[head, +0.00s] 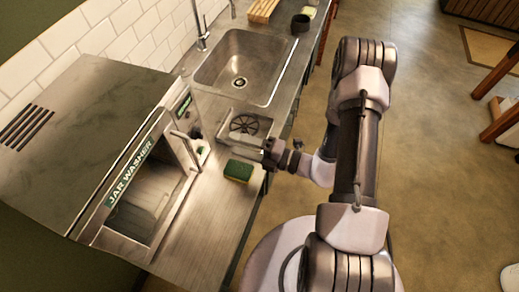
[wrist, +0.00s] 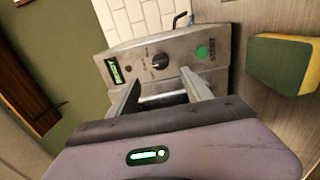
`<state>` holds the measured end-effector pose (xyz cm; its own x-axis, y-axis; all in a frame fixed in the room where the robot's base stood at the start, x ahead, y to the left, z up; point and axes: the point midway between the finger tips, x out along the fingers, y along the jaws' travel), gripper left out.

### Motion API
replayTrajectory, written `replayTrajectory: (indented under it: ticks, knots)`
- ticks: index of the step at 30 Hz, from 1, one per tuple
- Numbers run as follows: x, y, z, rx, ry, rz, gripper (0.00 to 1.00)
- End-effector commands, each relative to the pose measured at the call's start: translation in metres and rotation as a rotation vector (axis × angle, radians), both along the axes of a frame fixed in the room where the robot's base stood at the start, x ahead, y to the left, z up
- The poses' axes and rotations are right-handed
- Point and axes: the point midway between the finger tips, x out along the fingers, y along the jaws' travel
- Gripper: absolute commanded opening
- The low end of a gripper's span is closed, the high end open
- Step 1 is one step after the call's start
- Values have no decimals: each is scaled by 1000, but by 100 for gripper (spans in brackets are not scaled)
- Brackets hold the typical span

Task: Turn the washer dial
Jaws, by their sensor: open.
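The jar washer (head: 120,190) is a steel cabinet with a green "JAR WASHER" label at the left in the head view. In the wrist view its control panel (wrist: 178,72) carries a dark round dial (wrist: 160,61) with a pale pointer mark, between a green display (wrist: 115,71) and a green start button (wrist: 202,52). My gripper (wrist: 161,77) is open and empty, its two fingers pointing toward the panel. The dial shows just beyond the gap between the fingertips, seemingly apart from them. In the head view my gripper (head: 266,151) is over the counter edge, right of the washer.
A green and yellow sponge (head: 238,171) lies on the counter close to my gripper; it also shows in the wrist view (wrist: 283,62). Open floor lies to the right.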

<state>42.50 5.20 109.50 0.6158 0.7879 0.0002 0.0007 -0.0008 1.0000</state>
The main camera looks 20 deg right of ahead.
Motion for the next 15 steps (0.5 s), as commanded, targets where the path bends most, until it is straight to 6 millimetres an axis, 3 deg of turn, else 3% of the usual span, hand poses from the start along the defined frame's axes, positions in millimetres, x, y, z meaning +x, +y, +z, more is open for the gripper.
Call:
replayTrajectory:
  ticks: [3, 6, 15]
  knots:
    - [-20, -27, 0, 1, -1, -7, 58]
    - [-32, -42, 0, 0, -1, -4, 58]
    - [-41, -52, 0, 0, 0, 2, 58]
